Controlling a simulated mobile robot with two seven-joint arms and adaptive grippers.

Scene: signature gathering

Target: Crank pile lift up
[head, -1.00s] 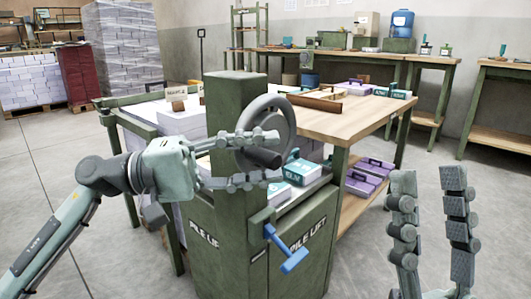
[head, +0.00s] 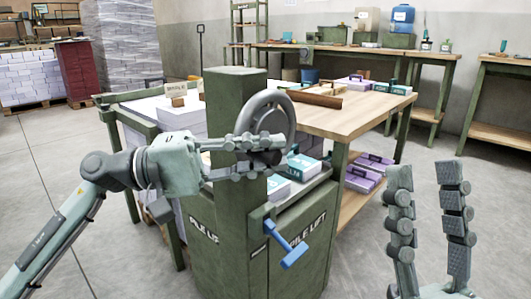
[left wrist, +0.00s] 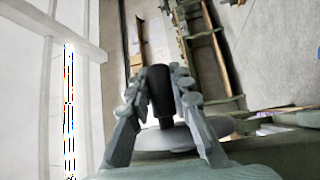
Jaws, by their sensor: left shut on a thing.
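The pile lift (head: 235,115) is a green post and cabinet with "PILE LIFT" on its front. A grey handwheel (head: 284,103) is on the right side of its post. My left gripper (head: 270,156) comes from the left across the post and is shut on the wheel's dark crank handle. The handle (left wrist: 160,88) shows between both fingers in the left wrist view, with part of the wheel (left wrist: 165,138) below it. In the head view the fingers mostly hide the handle. My right gripper (head: 428,175) is open and empty at the lower right, apart from everything.
A blue lever (head: 290,247) sticks out from the cabinet front below the wheel. White paper stacks (head: 180,117) stand on the lift behind the post. A wooden table (head: 365,115) with boxes is behind on the right. The floor at right is clear.

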